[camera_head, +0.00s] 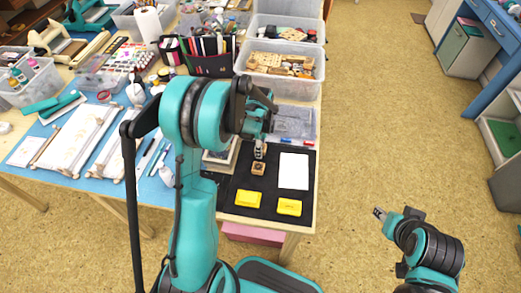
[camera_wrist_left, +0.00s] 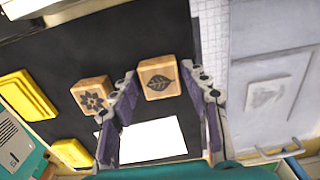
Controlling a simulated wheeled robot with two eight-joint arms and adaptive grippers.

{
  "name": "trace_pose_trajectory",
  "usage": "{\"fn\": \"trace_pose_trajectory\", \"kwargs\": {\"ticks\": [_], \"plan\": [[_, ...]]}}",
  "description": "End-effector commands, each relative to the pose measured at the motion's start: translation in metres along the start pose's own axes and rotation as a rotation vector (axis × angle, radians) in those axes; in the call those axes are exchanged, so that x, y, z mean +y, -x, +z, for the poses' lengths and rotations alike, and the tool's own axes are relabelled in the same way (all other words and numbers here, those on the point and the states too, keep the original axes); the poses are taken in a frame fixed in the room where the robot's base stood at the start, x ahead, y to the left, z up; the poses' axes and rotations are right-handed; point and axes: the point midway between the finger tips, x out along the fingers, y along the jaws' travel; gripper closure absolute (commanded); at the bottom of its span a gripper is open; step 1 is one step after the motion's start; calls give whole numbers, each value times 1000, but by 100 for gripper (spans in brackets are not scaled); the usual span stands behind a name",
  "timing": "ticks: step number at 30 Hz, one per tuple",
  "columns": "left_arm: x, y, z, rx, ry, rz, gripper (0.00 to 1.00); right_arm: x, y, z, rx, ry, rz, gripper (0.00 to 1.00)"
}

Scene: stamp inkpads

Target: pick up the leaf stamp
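The leaf stamp (camera_wrist_left: 158,78) is a small light wooden block with a dark leaf on its top, on the black mat (camera_wrist_left: 130,35) in the left wrist view. My left gripper (camera_wrist_left: 164,92) is open and empty, its two fingers apart, with the leaf stamp showing between and just beyond the tips. In the head view my left gripper (camera_head: 260,150) is over the mat and hides the leaf stamp. A flower stamp (camera_wrist_left: 92,95) lies beside the left finger; it also shows in the head view (camera_head: 258,168). My right gripper (camera_head: 380,213) is off the table, too small to read.
Two yellow inkpads (camera_head: 248,199) (camera_head: 289,207) lie at the mat's near side. A white paper (camera_head: 294,171) lies on its right. A pen organizer (camera_head: 209,60) and clear bins (camera_head: 281,65) stand behind. Floor is free right of the table.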

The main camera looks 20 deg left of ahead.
Motion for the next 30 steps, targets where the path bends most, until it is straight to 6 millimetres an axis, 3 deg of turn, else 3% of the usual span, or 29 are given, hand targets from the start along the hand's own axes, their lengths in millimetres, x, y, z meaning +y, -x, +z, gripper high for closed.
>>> {"fn": "trace_pose_trajectory", "kwargs": {"ticks": [1, 3, 16, 20, 25, 30], "plan": [[0, 0, 0, 0, 0, 0, 74, 0, 0, 0, 0, 0, 0, 60], [0, 0, 0, 0, 0, 0, 87, 0, 0, 0, 0, 0, 0, 60], [0, 5, 0, 0, 0, 0, 87, 0, 2, -1, 0, 0, 0, 60], [0, 18, 0, 0, 0, 0, 87, 0, 8, -6, 0, 0, 0, 60], [1, 49, -1, 0, -1, 0, 87, 0, 21, -15, 0, 0, 0, 60], [15, 71, -42, 0, -6, 0, 87, 0, 32, -23, 0, 0, 0, 60]]}}
